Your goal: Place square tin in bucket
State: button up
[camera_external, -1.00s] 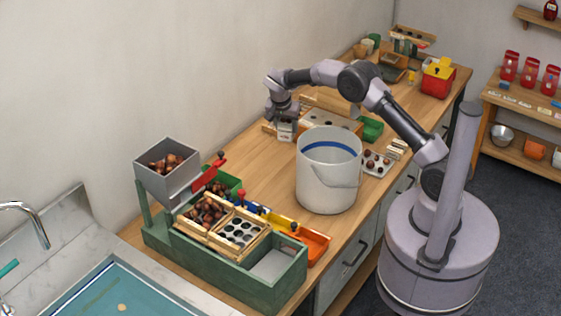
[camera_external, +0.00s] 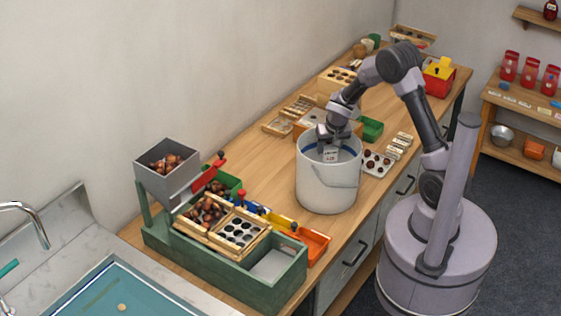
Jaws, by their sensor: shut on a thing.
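The bucket (camera_external: 327,188) is a tall white pail with a blue band inside its rim and a wire handle, standing upright on the wooden bench. My gripper (camera_external: 330,146) points down over the bucket's mouth. It is shut on the square tin (camera_external: 330,155), a small pale, silvery box with a small dark mark on its face. The tin hangs at about the level of the bucket's rim, within its opening in the picture. Its lower edge and the bucket's floor are hard to see.
A green sorting stand (camera_external: 225,262) with a grey hopper (camera_external: 168,163) of chestnuts is at the front left. A white tray of chestnuts (camera_external: 378,163) and a green bin (camera_external: 370,129) stand right of the bucket. Wooden racks (camera_external: 298,106) lie behind it.

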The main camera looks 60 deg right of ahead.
notch_tip(320, 180, down, 11)
jog(key=b, duration=0.5)
jog(key=shift+r, duration=0.3)
